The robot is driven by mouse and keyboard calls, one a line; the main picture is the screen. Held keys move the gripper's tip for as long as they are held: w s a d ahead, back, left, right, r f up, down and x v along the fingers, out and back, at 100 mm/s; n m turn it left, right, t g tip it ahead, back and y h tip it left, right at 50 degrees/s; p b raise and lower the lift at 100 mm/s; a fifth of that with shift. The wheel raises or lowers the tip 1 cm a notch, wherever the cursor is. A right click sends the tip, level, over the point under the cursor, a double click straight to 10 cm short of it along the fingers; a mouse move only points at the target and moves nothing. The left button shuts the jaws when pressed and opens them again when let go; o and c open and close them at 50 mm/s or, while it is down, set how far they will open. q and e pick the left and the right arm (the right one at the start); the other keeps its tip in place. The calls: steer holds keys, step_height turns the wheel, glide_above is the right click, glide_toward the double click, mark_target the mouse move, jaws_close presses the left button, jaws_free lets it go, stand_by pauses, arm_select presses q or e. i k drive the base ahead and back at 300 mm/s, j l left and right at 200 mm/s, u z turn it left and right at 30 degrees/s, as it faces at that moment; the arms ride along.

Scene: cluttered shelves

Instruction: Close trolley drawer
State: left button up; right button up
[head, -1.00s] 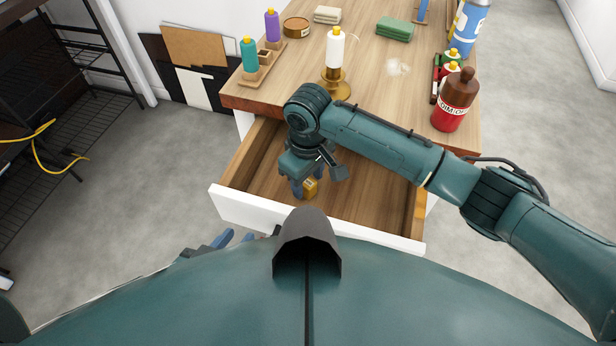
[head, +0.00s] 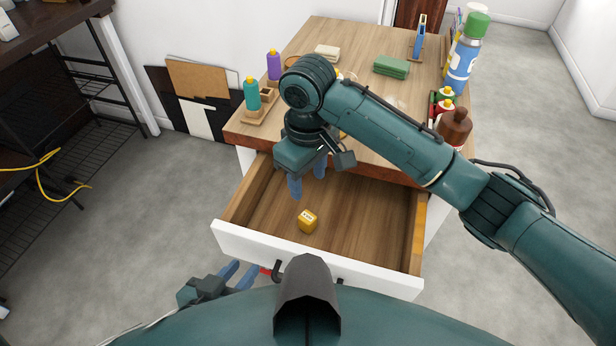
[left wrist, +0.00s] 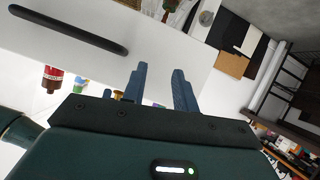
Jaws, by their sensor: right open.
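The trolley drawer (head: 385,279) is pulled open, with a white front and a wooden inside. A small yellow box (head: 308,222) lies on the drawer floor. My right gripper (head: 308,184) is open and empty above the back part of the drawer, behind the yellow box. My left gripper (head: 240,275) is open and empty, low in front of the drawer's left part. In the left wrist view its blue fingers (left wrist: 158,85) are apart, close to the white drawer front (left wrist: 110,62). The dark bar handle (left wrist: 68,30) shows there; in the head view my body partly hides it.
The wooden trolley top (head: 312,40) holds a teal bottle (head: 251,93), a purple bottle (head: 273,65), a green sponge-like block (head: 391,66), a spray can (head: 465,55) and a brown bottle (head: 455,128). A dark rack (head: 60,100) stands left. Floor beside the drawer is clear.

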mark_target(370, 232)
steer(key=k, duration=1)
